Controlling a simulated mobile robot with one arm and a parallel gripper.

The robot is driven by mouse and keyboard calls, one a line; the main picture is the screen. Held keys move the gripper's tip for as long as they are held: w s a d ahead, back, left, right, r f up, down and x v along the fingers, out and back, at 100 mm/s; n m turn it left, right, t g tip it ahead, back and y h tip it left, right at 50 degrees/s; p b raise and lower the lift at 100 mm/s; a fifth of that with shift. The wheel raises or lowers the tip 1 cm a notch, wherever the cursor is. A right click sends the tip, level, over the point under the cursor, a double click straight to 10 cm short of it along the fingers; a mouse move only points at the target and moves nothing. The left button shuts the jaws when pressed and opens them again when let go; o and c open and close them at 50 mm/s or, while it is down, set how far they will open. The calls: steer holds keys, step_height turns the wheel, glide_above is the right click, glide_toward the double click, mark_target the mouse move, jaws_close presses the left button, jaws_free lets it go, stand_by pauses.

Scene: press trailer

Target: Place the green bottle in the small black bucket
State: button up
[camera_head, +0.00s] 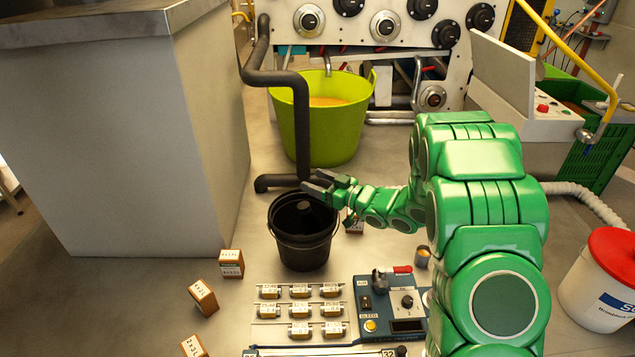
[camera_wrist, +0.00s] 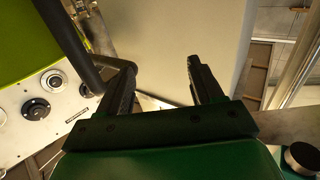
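The small black bucket (camera_head: 303,252) stands upright on the floor in the middle of the head view. A dark rounded shape shows inside its mouth; I cannot tell what it is. My gripper (camera_head: 318,184) is just above the bucket's far rim, pointing left. In the wrist view my gripper (camera_wrist: 160,72) has its two black fingers wide apart with nothing between them. I cannot make out a green bottle in either view; the bucket is not clearly visible in the wrist view.
A large lime-green tub (camera_head: 322,135) stands behind a bent dark pipe (camera_head: 302,120). A grey cabinet (camera_head: 150,140) is at left. Small boxes (camera_head: 231,263), labelled blocks (camera_head: 299,309) and a blue control panel (camera_head: 392,306) lie in front. A white red-lidded bucket (camera_head: 600,285) is at right.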

steer(key=v, duration=1.2)
stand_by(0.3)
